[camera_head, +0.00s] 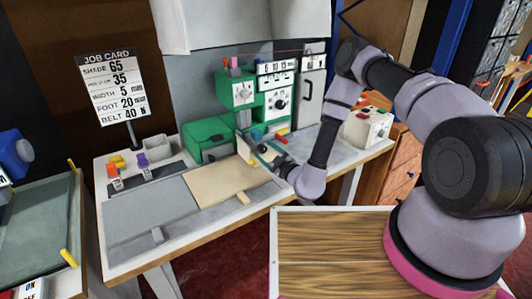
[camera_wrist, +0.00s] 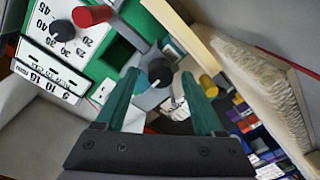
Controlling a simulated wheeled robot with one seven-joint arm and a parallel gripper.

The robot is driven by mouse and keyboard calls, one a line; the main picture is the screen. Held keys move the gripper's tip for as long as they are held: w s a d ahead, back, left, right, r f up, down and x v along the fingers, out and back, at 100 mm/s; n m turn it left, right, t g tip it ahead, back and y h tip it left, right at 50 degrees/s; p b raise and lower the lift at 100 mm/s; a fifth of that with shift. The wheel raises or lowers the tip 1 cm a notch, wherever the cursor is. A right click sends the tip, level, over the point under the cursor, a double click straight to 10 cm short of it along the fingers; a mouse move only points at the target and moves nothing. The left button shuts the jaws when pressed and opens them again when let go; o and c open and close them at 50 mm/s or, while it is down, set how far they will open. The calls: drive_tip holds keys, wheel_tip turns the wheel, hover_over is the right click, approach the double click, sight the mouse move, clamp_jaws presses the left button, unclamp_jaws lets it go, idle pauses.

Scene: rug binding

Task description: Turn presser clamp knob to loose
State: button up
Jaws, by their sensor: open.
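My gripper (camera_wrist: 158,76) is open, with its two green fingers spread in the wrist view. A black round knob (camera_wrist: 160,72) with a pale line shows between the fingertips, on a grey part of the green machine; I cannot tell whether the fingers touch it. No label on it is readable, so I cannot confirm that it is the presser clamp knob. In the head view my gripper (camera_head: 256,148) is low in front of the green machine (camera_head: 207,139), and my wrist hides part of that area.
A numbered dial (camera_wrist: 60,30) and a red handle (camera_wrist: 92,15) lie at upper left in the wrist view. A yellow-ended peg (camera_wrist: 208,85) is right of the fingers. The job card (camera_head: 113,88) stands at left. A beige mat (camera_head: 228,182) lies on the worktable.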

drive_tip(key=shift+w+a, duration=0.1)
drive_tip(key=shift+w, duration=0.05)
clamp_jaws()
